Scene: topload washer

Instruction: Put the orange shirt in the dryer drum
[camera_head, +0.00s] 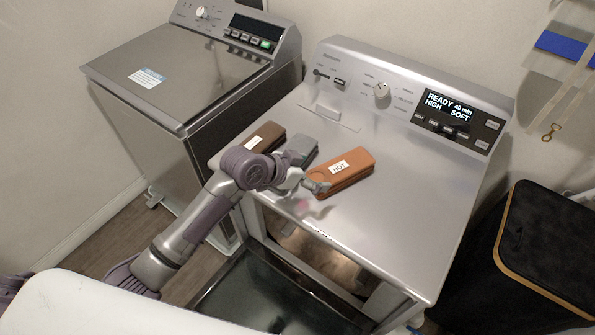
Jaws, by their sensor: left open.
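The orange shirt (346,170) is a folded orange-brown bundle with a white label. It lies on the front part of the dryer's top (410,190). My left gripper (309,174) is open, with its fingertips at the left end of the orange shirt. One fingertip overlaps that end in the picture; I cannot tell whether they touch. The dryer's front opening (318,250) shows below the top's front edge, with part of the metal drum inside. The dryer door (255,295) hangs open, low in front. My right gripper is not in view.
A grey folded bundle (302,146) and a dark brown one (262,138) lie left of the orange shirt, partly behind my arm. The washer (170,75) stands at the left and a black hamper (545,250) at the right. The dryer top's right side is clear.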

